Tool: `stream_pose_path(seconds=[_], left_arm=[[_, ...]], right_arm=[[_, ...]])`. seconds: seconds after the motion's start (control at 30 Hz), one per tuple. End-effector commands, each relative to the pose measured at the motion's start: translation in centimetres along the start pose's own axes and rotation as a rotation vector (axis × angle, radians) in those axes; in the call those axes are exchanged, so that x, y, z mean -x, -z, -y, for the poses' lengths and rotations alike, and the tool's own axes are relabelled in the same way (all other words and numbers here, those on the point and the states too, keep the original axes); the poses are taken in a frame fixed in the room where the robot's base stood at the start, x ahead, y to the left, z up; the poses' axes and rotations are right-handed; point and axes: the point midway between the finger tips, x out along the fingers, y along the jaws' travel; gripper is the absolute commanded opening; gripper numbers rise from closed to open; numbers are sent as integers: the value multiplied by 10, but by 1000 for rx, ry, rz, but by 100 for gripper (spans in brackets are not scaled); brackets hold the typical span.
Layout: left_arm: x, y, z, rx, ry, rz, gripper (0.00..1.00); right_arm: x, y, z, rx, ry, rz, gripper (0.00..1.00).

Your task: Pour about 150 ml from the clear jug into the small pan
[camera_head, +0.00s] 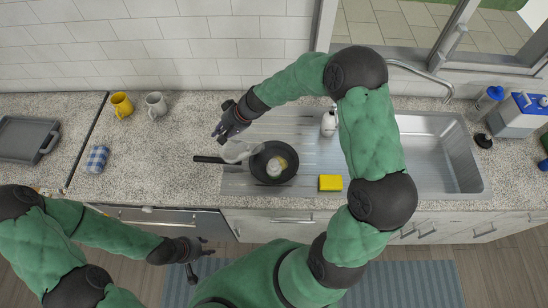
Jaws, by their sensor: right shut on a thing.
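The small pan (260,176) is dark and round and sits on the ribbed steel drainboard left of the sink, its handle (207,159) pointing left. A pale, yellowish patch shows inside it; I cannot tell whether it is liquid or an object. The clear jug (238,152) is a faint, see-through shape above the pan's handle, beside the pan's left rim. My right gripper (222,132) is shut on the jug; its tilt and liquid level are unclear. My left gripper (200,257) is open and empty, in front of the counter edge.
A yellow sponge (330,183) lies right of the pan, and a white bottle (328,123) stands behind it. The sink (436,150) is to the right. A yellow mug (121,105), a grey mug (156,104) and a blue checked item (97,159) stand left. The counter between is clear.

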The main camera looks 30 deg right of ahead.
Motion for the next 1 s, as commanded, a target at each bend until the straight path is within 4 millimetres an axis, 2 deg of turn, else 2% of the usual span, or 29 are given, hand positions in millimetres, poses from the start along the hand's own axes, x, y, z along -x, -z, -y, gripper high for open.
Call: stream_pose_path(seconds=[0.6, 1.0], left_arm=[[55, -2, -20, 0, 0, 0, 40], [90, -3, -32, 0, 0, 0, 40]], right_arm=[[-1, 3, 14, 6, -84, 15, 0], [-10, 3, 17, 4, -135, 27, 0]])
